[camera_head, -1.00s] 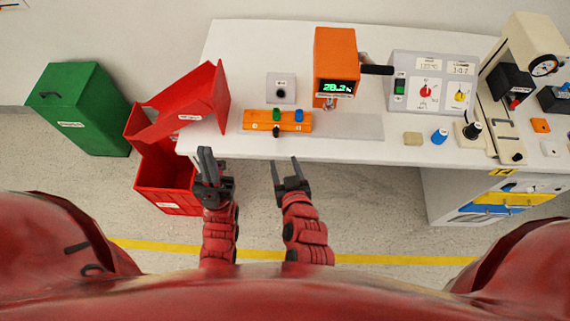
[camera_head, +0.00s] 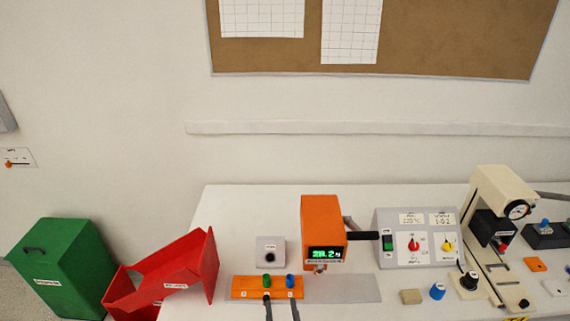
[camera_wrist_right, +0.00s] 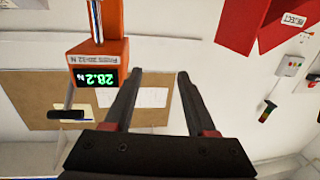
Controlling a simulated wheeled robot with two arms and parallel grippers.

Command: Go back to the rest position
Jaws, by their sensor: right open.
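My right gripper (camera_head: 281,308) shows at the bottom edge of the head view, only its two dark fingertips. They are apart, in front of the orange block with coloured buttons. In the right wrist view the gripper (camera_wrist_right: 160,85) is open with nothing between its fingers. My left gripper is out of view. The grey control box (camera_head: 416,236) has a red rotary knob (camera_head: 414,244), a yellow knob (camera_head: 447,246) and a green switch (camera_head: 388,243). It stands on the white table, away from my gripper.
The orange press (camera_head: 321,216) with a lit green display and black handle stands behind my gripper, to the right. The button block (camera_head: 242,289) is close by. A red bin (camera_head: 180,275) and a green bin (camera_head: 62,270) are at left. A beige press (camera_head: 503,190) stands at right.

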